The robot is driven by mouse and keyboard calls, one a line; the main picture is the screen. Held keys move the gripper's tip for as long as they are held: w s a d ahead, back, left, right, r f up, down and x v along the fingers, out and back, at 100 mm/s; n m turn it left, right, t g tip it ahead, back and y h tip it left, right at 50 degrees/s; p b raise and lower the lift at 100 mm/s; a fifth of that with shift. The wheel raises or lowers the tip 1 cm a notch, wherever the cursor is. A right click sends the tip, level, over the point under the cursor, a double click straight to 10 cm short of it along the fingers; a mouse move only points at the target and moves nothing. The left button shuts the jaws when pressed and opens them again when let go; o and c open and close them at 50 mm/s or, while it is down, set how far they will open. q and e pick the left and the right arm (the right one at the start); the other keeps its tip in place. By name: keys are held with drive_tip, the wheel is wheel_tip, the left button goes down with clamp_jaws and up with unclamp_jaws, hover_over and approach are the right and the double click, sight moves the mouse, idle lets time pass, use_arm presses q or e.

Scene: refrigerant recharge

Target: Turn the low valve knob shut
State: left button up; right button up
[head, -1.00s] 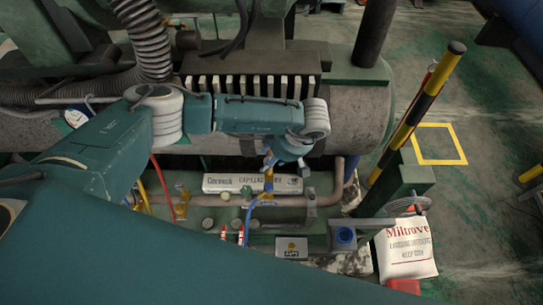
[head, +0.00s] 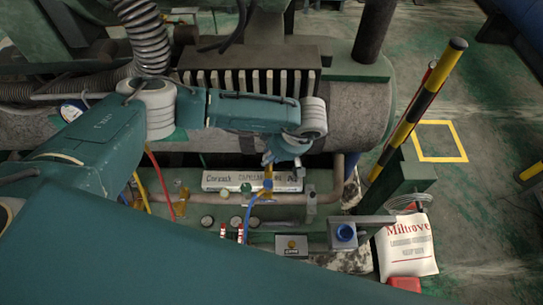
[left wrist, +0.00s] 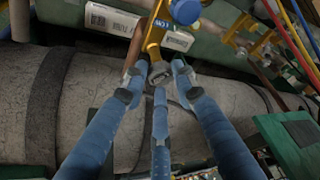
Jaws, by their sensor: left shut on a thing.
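My left gripper (head: 268,162) reaches down from the left arm onto a yellow valve fitting (head: 268,183) with a blue hose in the head view. In the left wrist view its three blue fingers (left wrist: 156,84) close in around the small grey end of the yellow fitting (left wrist: 155,40), which I take for the low valve knob (left wrist: 158,71). The fingers partly hide the knob. The fitting carries a small blue label that seems to read LOW, with a blue round cap (left wrist: 184,10) beside it. My right gripper is not in view.
A white labelled box (head: 225,181) lies behind the fitting. Red and yellow hoses (head: 160,185) run to its left, with several gauges in front. A striped pole (head: 415,110) and a white Miltrove bag (head: 407,246) stand to the right. A large grey cylinder (head: 355,118) lies behind.

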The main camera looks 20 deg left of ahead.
use_arm(q)
drive_tip(key=m+b, duration=0.1)
drive_tip(key=b, duration=0.1)
drive_tip(key=m+t+b, duration=0.1)
drive_tip(key=m+b, duration=0.1)
drive_tip(key=m+h+b, duration=0.1)
drive_tip(key=m+b, duration=0.1)
drive_tip(key=shift+s+a+f+t, duration=0.15)
drive_tip(key=shift+a+f+t, duration=0.1)
drive_tip(key=shift+t, duration=0.15)
drive_tip(key=shift+s+a+r+m+t+h+b, duration=0.1)
drive_tip(key=shift+r+m+t+h+b, duration=0.1)
drive_tip(key=shift+m+b, duration=0.5)
drive_tip(key=shift+r+m+t+h+b, duration=0.1)
drive_tip(key=shift+m+h+b, duration=0.1)
drive_tip(key=shift+m+b, duration=0.45)
drive_tip(key=o, duration=1.1)
drive_tip(key=shift+o, duration=0.2)
drive_tip(key=shift+r, duration=0.3)
drive_tip(key=v, duration=1.1)
drive_tip(key=shift+r, duration=0.2)
drive_tip(key=shift+s, duration=0.15)
